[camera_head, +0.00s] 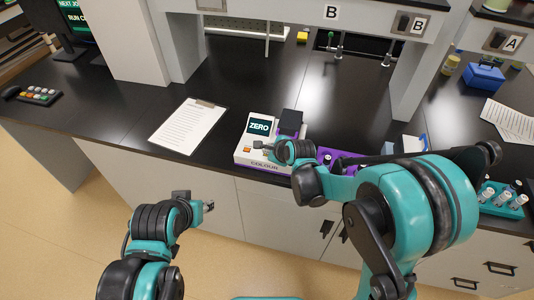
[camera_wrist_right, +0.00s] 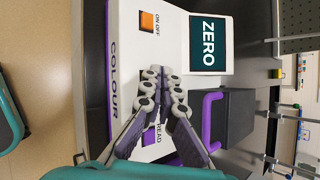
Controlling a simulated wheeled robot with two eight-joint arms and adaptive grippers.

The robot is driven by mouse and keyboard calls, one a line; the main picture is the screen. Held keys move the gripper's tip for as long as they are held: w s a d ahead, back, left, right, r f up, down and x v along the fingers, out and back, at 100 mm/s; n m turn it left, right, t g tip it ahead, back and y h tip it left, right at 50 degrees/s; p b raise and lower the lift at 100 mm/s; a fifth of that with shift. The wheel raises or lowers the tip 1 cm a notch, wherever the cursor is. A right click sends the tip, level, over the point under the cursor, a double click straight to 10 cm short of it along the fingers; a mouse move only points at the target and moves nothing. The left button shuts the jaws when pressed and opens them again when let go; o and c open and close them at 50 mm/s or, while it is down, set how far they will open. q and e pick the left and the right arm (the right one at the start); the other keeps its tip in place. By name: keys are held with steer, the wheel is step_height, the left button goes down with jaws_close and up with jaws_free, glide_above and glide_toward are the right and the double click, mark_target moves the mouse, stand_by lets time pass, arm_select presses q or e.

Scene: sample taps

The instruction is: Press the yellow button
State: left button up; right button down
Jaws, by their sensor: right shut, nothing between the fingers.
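A white device (camera_head: 250,132) marked COLOUR stands on the black bench, its screen (camera_head: 259,127) reading ZERO. The right wrist view shows the screen (camera_wrist_right: 208,44), an orange square ON OFF button (camera_wrist_right: 147,22) and part of a READ label. I see no yellow button; my fingers cover part of the panel. My right gripper (camera_head: 262,146) is over the device's front panel, shut and empty. In the right wrist view its fingertips (camera_wrist_right: 163,72) are below the orange button; contact cannot be told. My left gripper (camera_head: 208,205) hangs in front of the bench, away from the device.
A purple handle (camera_wrist_right: 210,112) and a dark block (camera_head: 291,120) are on the device's right side. A clipboard (camera_head: 188,126) lies to its left. A small yellow object (camera_head: 302,37) is at the back. A teal vial rack (camera_head: 502,200) stands at right. Bench behind the device is clear.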

steer(key=shift+f, duration=0.25)
steer(key=shift+r, duration=0.1)
stand_by(0.4)
steer(key=shift+r+p, duration=0.35)
steer(key=shift+r, duration=0.4)
steer(key=shift+r+p, duration=1.85)
steer(key=shift+r, duration=0.65)
